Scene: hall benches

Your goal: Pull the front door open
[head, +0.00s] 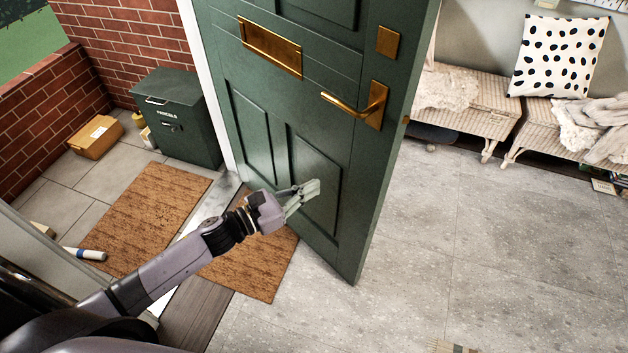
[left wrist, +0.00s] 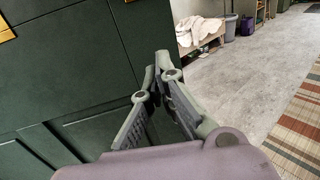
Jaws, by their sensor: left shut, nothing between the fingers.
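The dark green front door (head: 345,140) stands partly open, swung into the hall, with its free edge to the right. It has a brass lever handle (head: 361,104) near that edge and a brass letter plate (head: 270,47). My left gripper (head: 312,188) is shut and empty, in front of the lower door panel and below the handle. In the left wrist view the closed fingertips (left wrist: 163,62) overlap the door's edge, with the green door (left wrist: 70,80) filling the left side. I cannot tell whether they touch the door. My right gripper is not in view.
Doormats lie outside (head: 150,215) and inside (head: 250,262) the threshold. A green parcel box (head: 178,118) and a cardboard parcel (head: 95,137) stand on the porch. Wicker benches (head: 480,100) line the wall.

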